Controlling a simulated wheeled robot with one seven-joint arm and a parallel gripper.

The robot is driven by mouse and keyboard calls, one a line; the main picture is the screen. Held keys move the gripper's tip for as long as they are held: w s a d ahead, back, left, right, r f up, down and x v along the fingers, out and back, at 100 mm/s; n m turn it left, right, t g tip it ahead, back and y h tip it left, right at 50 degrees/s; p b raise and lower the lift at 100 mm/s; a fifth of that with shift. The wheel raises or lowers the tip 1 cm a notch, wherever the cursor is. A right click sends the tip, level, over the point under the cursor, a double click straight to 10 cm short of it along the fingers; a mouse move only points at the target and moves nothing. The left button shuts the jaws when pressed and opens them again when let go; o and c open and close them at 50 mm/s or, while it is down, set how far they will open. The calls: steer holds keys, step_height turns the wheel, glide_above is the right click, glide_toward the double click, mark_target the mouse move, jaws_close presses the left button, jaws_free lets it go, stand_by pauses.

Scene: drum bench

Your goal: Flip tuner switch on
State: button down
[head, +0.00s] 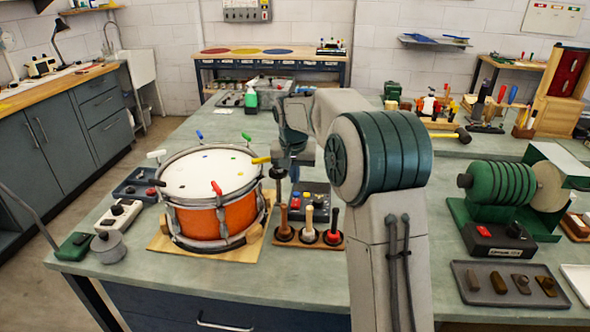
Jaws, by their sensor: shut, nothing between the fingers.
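My gripper (279,178) is small and partly hidden by my own arm. It points down, shut and empty, between the drum's right rim and the dark box. I cannot tell whether it touches either.
A rack of handled tools (310,238) stands in front of the dark box. A white switch box (118,216) and a grey pot (108,247) stand left of the drum. A green roller machine (498,184), a black box with a red button (498,241) and a tray (470,290) are right.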

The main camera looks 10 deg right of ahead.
mark_target(295, 205)
steer(key=x, duration=0.5)
steer(key=s+x, duration=0.1)
steer(key=x, duration=0.2)
steer(key=shift+a+f, duration=0.2)
steer(key=shift+f, duration=0.3)
steer(key=shift+a, duration=0.1)
